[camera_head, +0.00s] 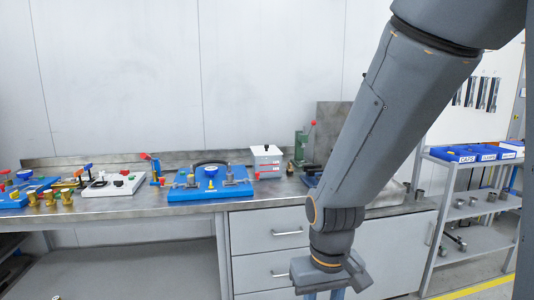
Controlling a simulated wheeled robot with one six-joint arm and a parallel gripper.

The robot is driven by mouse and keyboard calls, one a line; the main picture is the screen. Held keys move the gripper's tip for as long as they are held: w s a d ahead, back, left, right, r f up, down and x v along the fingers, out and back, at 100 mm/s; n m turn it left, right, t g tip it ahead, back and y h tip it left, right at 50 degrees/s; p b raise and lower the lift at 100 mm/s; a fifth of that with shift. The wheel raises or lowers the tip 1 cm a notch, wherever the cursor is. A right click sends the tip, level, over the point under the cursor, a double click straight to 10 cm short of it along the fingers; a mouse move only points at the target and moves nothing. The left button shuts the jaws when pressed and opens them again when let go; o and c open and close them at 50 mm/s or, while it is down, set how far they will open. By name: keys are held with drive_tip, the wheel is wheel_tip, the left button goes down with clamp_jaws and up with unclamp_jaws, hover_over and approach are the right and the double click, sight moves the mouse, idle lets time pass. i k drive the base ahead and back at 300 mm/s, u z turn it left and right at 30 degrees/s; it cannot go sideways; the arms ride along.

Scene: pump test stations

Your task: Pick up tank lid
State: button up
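A white box-shaped tank (267,167) stands on the workbench, right of the blue pump station. Its top is a flat grey-white lid (266,150) with a small dark knob in the middle. The lid appears to sit on the tank. My gripper (325,293) hangs pointing down in front of the bench drawers, below and to the right of the tank and well apart from it. Its fingertips are cut off by the bottom edge of the picture, so I cannot tell whether it is open. I see nothing held in it.
The blue station (208,192) with valves and a black hose is left of the tank. A white plate (113,185) and brass fittings (66,196) are farther left. A green machine (301,147) stands right of the tank. A shelf (478,210) with blue bins is at right.

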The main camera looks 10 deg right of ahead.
sight(266, 148)
drive_tip(key=u, duration=0.25)
drive_tip(key=i, duration=1.35)
drive_tip(key=z, duration=0.05)
